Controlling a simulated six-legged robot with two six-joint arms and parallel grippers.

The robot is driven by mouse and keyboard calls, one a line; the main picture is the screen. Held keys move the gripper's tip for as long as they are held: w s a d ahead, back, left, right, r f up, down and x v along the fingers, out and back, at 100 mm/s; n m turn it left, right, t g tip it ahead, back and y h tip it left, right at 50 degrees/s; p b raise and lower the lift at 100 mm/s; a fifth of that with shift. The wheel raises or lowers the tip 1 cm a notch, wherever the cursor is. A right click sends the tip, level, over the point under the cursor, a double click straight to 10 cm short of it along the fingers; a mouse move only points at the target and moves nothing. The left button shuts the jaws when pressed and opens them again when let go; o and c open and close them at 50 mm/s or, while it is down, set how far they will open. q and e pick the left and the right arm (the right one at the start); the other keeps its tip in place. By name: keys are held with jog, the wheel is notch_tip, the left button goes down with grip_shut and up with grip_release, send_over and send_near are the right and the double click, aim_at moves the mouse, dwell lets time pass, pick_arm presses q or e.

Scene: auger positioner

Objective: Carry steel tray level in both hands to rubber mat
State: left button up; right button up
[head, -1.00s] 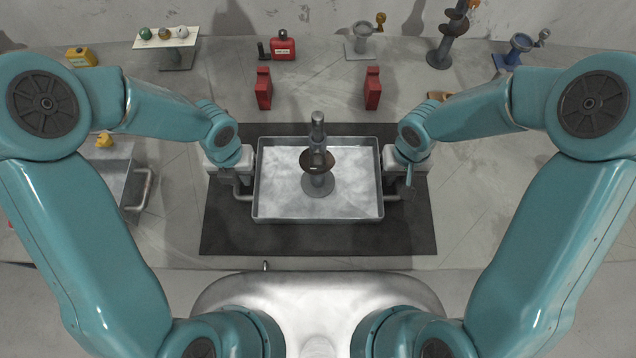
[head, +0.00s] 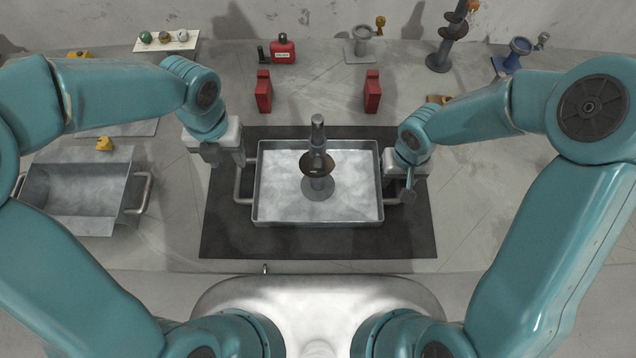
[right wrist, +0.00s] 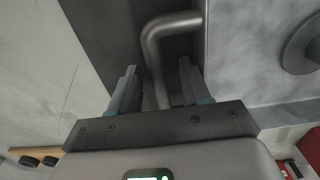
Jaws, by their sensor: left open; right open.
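The steel tray (head: 280,205) rests on the black rubber mat (head: 300,243), with an auger piece (head: 318,183) standing upright inside it. My left gripper (head: 215,160) is open and apart from the tray, up and left of its left handle (head: 238,185). My right gripper (head: 408,190) is at the tray's right side. In the right wrist view, the right gripper (right wrist: 158,92) is open, with its fingers on either side of the tray's bent handle (right wrist: 155,60). I cannot tell whether a finger touches the handle.
Two red blocks (head: 264,92) (head: 372,92) stand behind the mat. A second metal tray (head: 75,195) with a handle is at the left. A red canister (head: 283,50) and grey and blue devices stand along the back wall. The floor in front of the mat is clear.

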notch_tip(320, 180, up, 12)
dwell(0.5)
dwell(0.3)
jog(key=shift+s, duration=0.1)
